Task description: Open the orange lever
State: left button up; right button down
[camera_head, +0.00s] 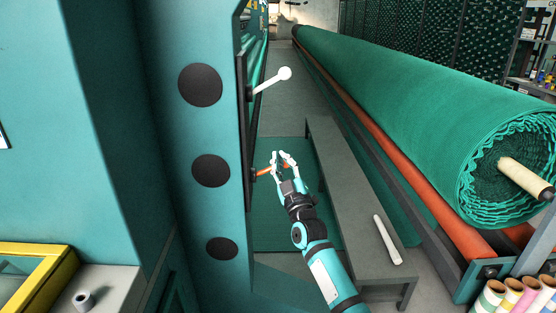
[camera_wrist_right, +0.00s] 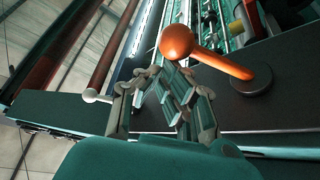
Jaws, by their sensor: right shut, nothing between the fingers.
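The orange lever (camera_head: 264,172) sticks out from the dark side plate of the teal machine, below a white lever (camera_head: 270,84). In the right wrist view the orange lever (camera_wrist_right: 222,63) shows its round ball end and its shaft running to a dark round base. My right gripper (camera_head: 281,157) is at the orange lever in the head view and hides part of it. In the wrist view the gripper (camera_wrist_right: 162,72) is shut and empty, with the ball just beyond its fingertips; I cannot tell whether they touch. My left gripper is not in view.
A long grey bench (camera_head: 345,180) with a white rod (camera_head: 387,240) on it stands right of my arm. A large green netting roll (camera_head: 420,100) lies beyond it. The teal machine column (camera_head: 215,130) with black discs stands close on the left.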

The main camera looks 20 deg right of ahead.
aim_at(286, 165)
jog(key=f+m+h+b, duration=0.1)
jog(key=m, duration=0.1)
jog(key=d+f+m+h+b, duration=0.1)
jog(key=f+m+b, duration=0.1)
jog(key=shift+s+d+m+t+h, duration=0.2)
jog(key=shift+m+t+h, duration=0.1)
jog(key=shift+h, duration=0.1)
notch_tip(286, 165, down, 6)
jog(key=m+h+b, duration=0.3)
jog(key=m+b, duration=0.1)
jog(key=m, duration=0.1)
jog(key=shift+d+h, duration=0.35)
jog(key=shift+h, duration=0.05)
jog(key=shift+s+f, duration=0.1)
jog(key=shift+f, duration=0.1)
